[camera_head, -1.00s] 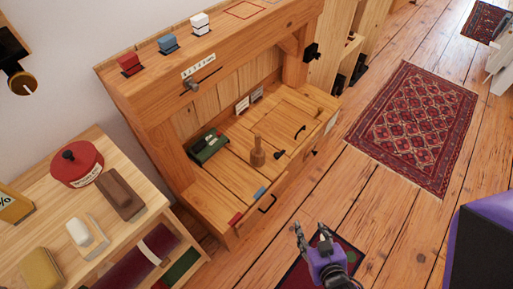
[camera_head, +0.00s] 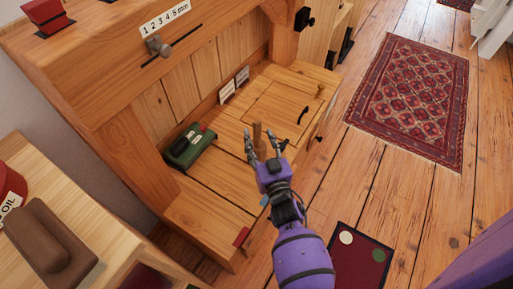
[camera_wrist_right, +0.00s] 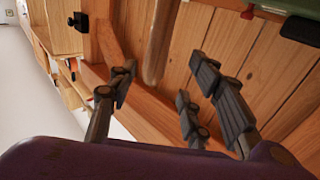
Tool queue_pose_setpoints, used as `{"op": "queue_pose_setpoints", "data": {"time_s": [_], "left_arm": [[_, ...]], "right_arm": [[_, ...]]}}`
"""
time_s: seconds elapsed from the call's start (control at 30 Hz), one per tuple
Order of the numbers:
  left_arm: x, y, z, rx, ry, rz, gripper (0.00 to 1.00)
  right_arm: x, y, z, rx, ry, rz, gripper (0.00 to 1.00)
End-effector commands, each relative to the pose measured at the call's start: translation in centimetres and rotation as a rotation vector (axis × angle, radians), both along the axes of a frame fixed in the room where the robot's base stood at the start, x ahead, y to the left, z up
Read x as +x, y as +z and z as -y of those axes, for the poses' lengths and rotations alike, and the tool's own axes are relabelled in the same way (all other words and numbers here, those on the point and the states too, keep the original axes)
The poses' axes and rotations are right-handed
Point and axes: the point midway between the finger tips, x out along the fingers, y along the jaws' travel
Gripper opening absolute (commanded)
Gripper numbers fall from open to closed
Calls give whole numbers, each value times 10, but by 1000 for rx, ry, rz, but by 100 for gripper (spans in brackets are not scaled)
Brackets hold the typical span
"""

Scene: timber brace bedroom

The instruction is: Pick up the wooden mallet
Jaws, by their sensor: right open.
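The wooden mallet (camera_head: 257,134) stands upright on the wooden bench top, partly hidden behind my right gripper (camera_head: 262,146) in the head view. In the right wrist view a round wooden shaft (camera_wrist_right: 158,42), which looks like the mallet's handle, comes down from the top edge. It lies ahead of the gap between the open fingers of my right gripper (camera_wrist_right: 160,78). No contact with the fingers can be seen. The mallet's lower part is hidden. My left gripper is not in view.
A green box-like tool (camera_head: 188,146) lies on the bench left of the mallet. A dark knob (camera_head: 284,144) and a dark handle (camera_head: 303,114) are to its right. A slider with a number scale (camera_head: 160,46) is on the bench back. A patterned rug (camera_head: 410,100) lies on the floor.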

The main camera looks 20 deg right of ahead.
Motion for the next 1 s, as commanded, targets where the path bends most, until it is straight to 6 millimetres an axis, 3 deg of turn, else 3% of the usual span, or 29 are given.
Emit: {"op": "queue_pose_setpoints", "data": {"time_s": [0.3, 0.63, 1.0], "left_arm": [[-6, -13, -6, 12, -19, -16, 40], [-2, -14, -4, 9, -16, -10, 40], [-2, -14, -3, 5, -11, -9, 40]], "right_arm": [[43, 3, 10, 0, 1, -1, 46], [51, 4, 11, -1, 0, -2, 46], [50, 4, 11, -1, 0, -2, 0]]}}
